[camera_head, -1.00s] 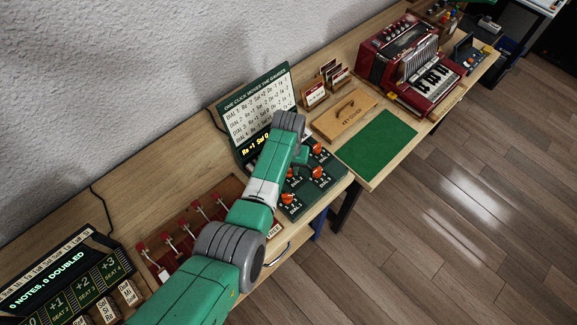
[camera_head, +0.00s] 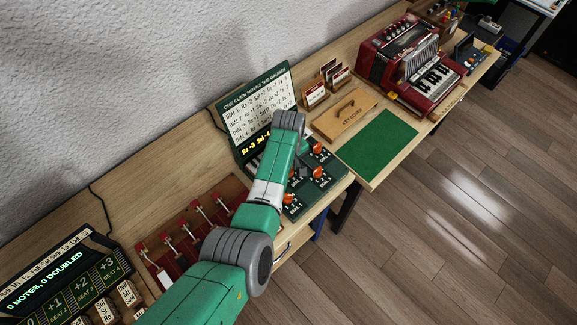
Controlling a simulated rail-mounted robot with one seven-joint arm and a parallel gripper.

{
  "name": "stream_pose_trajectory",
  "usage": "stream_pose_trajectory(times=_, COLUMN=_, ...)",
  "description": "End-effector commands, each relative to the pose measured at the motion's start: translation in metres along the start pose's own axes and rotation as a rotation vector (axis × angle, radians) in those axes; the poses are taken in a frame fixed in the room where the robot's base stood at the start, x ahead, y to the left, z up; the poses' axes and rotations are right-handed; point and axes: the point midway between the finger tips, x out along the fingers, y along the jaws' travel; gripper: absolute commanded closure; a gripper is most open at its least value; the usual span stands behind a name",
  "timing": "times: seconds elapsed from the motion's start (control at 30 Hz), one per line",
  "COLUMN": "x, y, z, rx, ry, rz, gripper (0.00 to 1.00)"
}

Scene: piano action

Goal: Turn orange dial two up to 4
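The dial panel (camera_head: 298,207) is a dark green box with orange dials on the wooden bench. One orange dial (camera_head: 318,148) shows at the back right, another orange dial (camera_head: 318,173) at the right, and a third orange dial (camera_head: 289,198) at the front. My arm covers the panel's left part, and the dial labels are too small to read surely. My gripper (camera_head: 302,172) points down among the dials, mostly hidden behind my wrist. I cannot tell whether its fingers touch a dial. A green board (camera_head: 255,103) behind lists dial moves, above a yellow readout (camera_head: 256,146) partly covered by my arm.
Red-handled levers (camera_head: 182,238) stand left of the panel. A note display (camera_head: 60,283) is at the far left. The floor in front is clear.

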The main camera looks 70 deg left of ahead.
Motion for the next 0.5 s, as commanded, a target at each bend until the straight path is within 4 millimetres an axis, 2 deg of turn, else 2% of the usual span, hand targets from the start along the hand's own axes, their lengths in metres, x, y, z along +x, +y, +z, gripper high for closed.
stream_pose_trajectory(times=0.5, x=-0.0020, y=0.0007, z=-0.0005, rx=-0.117, ry=0.001, rz=0.001, gripper=0.93)
